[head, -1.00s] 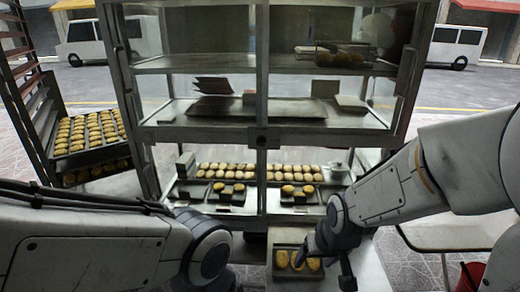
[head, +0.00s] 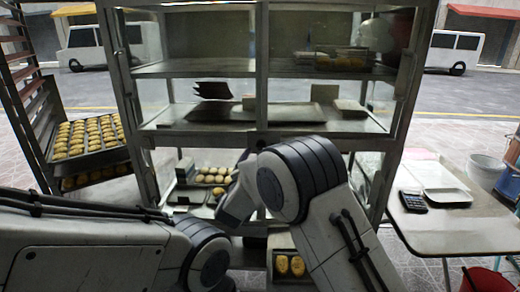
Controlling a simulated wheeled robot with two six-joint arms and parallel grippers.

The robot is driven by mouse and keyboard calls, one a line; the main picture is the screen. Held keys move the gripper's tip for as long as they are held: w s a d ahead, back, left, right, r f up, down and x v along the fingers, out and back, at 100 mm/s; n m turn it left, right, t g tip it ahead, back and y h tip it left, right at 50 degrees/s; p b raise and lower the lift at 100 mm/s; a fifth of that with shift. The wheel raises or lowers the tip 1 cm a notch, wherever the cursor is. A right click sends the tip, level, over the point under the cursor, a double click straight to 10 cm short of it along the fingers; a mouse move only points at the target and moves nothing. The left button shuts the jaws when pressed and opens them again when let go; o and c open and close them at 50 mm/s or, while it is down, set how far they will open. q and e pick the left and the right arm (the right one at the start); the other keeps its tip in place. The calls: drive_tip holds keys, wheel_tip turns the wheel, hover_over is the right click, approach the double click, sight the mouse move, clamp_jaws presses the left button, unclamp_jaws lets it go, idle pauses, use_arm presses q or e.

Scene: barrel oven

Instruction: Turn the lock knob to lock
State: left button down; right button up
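The glass-fronted metal display cabinet (head: 263,90) stands straight ahead. A small fitting (head: 259,144) sits where its middle post meets the lower cross rail, just above my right arm. It may be the lock knob, but it is too small to tell which way it is turned. My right arm bends across the lower middle of the cabinet. Its fingers do not show, so I cannot tell whether they touch anything. My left arm lies low at the left, and its gripper is out of view.
A rack with trays of buns (head: 90,139) stands at the left. A table (head: 455,230) at the right holds a calculator (head: 413,201) and a white tray (head: 433,175). A pastry tray (head: 289,266) sits low in the middle. A red bucket (head: 487,279) is at the lower right.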

sight(261, 146)
drive_tip(key=p+x, duration=0.2)
drive_tip(key=x, duration=0.8)
clamp_jaws()
